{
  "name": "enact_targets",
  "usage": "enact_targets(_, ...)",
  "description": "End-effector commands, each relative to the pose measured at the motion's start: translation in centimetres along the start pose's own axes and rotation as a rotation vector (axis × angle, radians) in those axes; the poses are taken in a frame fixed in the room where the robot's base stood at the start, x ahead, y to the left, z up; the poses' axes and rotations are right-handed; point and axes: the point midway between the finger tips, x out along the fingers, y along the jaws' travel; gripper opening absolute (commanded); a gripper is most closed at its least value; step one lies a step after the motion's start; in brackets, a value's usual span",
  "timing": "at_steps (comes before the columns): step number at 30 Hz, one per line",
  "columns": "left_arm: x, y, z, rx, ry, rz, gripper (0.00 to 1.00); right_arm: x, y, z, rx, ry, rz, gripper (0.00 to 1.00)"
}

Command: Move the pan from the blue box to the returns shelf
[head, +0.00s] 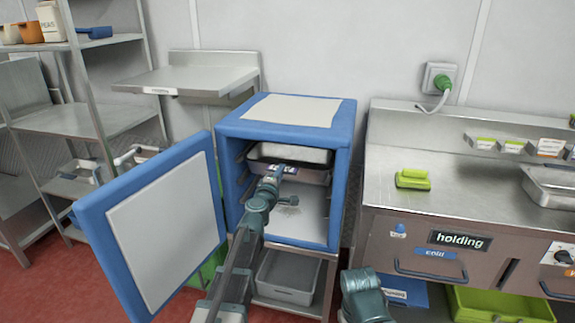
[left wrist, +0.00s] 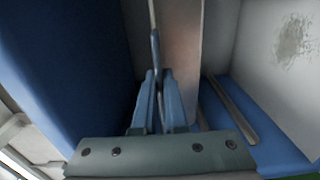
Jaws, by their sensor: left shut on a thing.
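The metal pan (head: 314,176) sits high inside the open blue box (head: 345,130), with something pale in its top. My left gripper (head: 277,173) reaches into the box and is shut on the pan's front edge. In the left wrist view the fingers (left wrist: 160,78) close on a thin upright edge beside the pan's metal side (left wrist: 182,40). The pan's far part is hidden by the box. A steel wall shelf (head: 190,80) with a small label too blurred to read is left of and behind the box.
The box's door (head: 160,220) stands open to the left. A steel rack (head: 80,120) with containers is at far left. The steel counter (head: 460,205) on the right carries a green block (head: 413,179). A grey tub (head: 287,275) sits below the box. The wall shelf's top looks clear.

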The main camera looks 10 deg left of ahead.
Motion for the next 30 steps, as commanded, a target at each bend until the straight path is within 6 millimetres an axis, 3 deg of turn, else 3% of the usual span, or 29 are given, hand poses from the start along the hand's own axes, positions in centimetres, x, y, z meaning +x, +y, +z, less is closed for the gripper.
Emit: enact_targets(30,-1.1,0.5,0.0,0.0,-0.001,0.0,0.0,-0.5,0.1,0.0,0.0,0.0,0.0,0.5)
